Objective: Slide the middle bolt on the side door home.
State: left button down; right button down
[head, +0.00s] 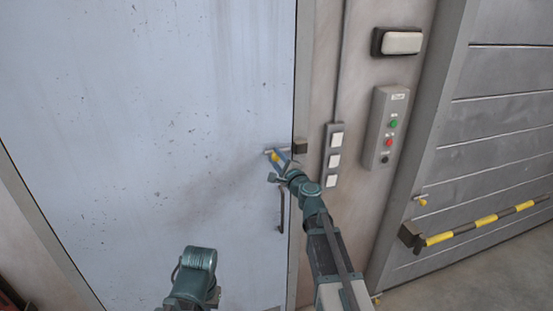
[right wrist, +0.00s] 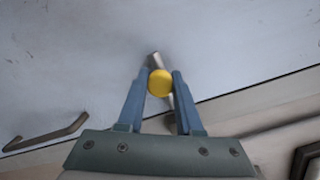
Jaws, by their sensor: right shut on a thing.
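The side door (head: 150,110) is a pale blue-grey panel, closed against its frame. A grey metal bolt bar (head: 268,150) lies level near the door's right edge, beside a dark block (head: 300,146) on the frame. My right gripper (head: 275,156) is at the bolt. In the right wrist view, its blue fingers (right wrist: 159,85) are shut on the round yellow bolt knob (right wrist: 159,83). The bar (right wrist: 153,60) runs behind the knob. Whether the bar enters the block is hidden by the gripper. Of my left arm only a teal link shows; its jaws are out of view.
A door handle (head: 281,208) hangs just below the bolt. To the right are a switch strip (head: 333,155), a control box (head: 388,127) with buttons and a lamp (head: 398,42). A yellow-black bar (head: 485,221) crosses the grey slatted door at far right.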

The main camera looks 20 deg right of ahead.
aim_at(286, 151)
jog(key=shift+d, duration=0.1)
jog(key=d, duration=0.4)
jog(key=shift+w+d, duration=0.15)
jog(key=shift+d, duration=0.25)
jog(key=c, duration=0.9)
grip_release()
jog(key=o, duration=0.3)
jog(key=shift+d, duration=0.1)
jog(key=shift+o, duration=0.2)
jog(key=s+d, duration=0.2)
jog(key=s, duration=1.1)
jog(key=shift+s, duration=0.35)
